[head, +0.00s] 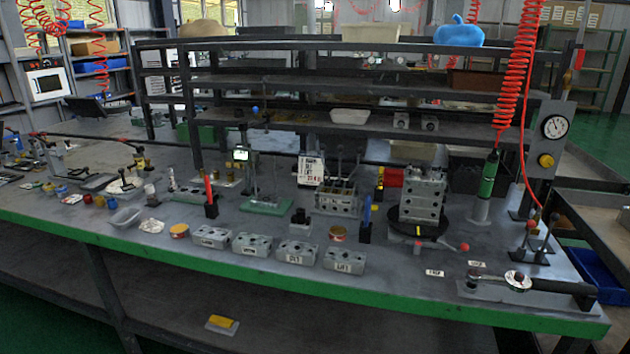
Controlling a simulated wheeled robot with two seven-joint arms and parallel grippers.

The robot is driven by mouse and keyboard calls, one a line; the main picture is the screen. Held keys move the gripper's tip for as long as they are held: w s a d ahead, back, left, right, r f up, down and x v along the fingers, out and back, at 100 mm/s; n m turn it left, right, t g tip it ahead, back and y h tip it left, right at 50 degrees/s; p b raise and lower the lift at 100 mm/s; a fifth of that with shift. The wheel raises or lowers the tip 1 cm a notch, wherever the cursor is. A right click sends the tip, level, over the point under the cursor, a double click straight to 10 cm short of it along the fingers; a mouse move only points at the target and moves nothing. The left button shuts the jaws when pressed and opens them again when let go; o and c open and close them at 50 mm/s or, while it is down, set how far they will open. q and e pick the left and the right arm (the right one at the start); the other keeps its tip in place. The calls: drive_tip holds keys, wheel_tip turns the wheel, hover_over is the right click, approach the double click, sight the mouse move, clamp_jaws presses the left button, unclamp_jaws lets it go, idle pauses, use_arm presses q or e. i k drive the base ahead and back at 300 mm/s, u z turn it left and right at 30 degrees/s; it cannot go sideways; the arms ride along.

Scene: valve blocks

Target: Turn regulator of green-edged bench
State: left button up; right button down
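The green-edged bench (330,289) fills the middle of the head view, its green front edge running from the left to the lower right. At its right end stands a grey post panel (562,108). It carries a round white-faced gauge (555,126) and, below it, a yellow regulator knob (546,161). Nothing covers the knob. A red hose hangs close to its left. Neither of my grippers is in view.
A coiled red hose (517,65) holds a green tool (489,172) left of the post. A black lever fixture (535,240) and a torque wrench (535,283) lie in front of the panel. Valve blocks (344,260) line the front edge.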

sight(546, 161)
drive_tip(key=z, duration=0.2)
drive_tip(key=k, duration=0.25)
drive_tip(key=z, duration=1)
drive_tip(key=k, duration=1.05)
drive_tip(key=z, duration=1.05)
drive_tip(key=i, duration=1.3)
drive_tip(key=u, duration=1.2)
drive_tip(key=i, duration=0.85)
drive_tip(key=u, duration=0.95)
